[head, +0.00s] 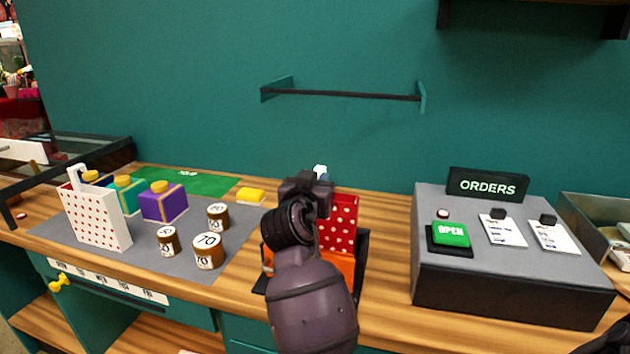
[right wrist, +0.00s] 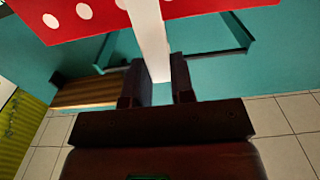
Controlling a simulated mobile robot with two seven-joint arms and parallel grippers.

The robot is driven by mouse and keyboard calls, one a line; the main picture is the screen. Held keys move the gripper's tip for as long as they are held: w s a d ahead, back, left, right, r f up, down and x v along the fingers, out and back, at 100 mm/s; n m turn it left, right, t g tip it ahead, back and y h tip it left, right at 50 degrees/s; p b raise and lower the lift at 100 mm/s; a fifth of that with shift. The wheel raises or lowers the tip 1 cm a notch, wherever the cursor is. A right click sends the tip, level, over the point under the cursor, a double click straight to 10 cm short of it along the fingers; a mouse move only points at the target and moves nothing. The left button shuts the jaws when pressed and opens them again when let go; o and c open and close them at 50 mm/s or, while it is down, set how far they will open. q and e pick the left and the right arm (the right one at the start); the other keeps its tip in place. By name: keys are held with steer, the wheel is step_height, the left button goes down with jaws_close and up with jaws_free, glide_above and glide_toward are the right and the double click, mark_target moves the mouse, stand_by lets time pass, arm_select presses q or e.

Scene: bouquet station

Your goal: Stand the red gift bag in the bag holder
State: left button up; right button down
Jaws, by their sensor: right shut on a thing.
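The red gift bag with white dots (head: 343,215) is upright behind my right forearm in the head view. Its red side also fills the top of the right wrist view (right wrist: 200,8). My right gripper (head: 316,183) is shut on the bag's white handle (right wrist: 150,40), which runs between the two fingers. The bag holder (head: 364,262), a black frame with orange inside, is on the counter at the bag's lower end. My arm hides much of the holder and the bag's left part. I cannot tell whether the bag rests on the holder's floor. My left gripper is not in view.
A white bag with red dots (head: 97,217), gift boxes (head: 163,203) and several round weights (head: 208,250) stand on a grey mat to the left. A yellow block (head: 251,195) lies behind. The grey orders stand (head: 510,280) is to the right. A wall bar (head: 345,95) is above.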

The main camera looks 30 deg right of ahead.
stand_by(0.3)
steer(key=c, duration=0.9)
jaws_free()
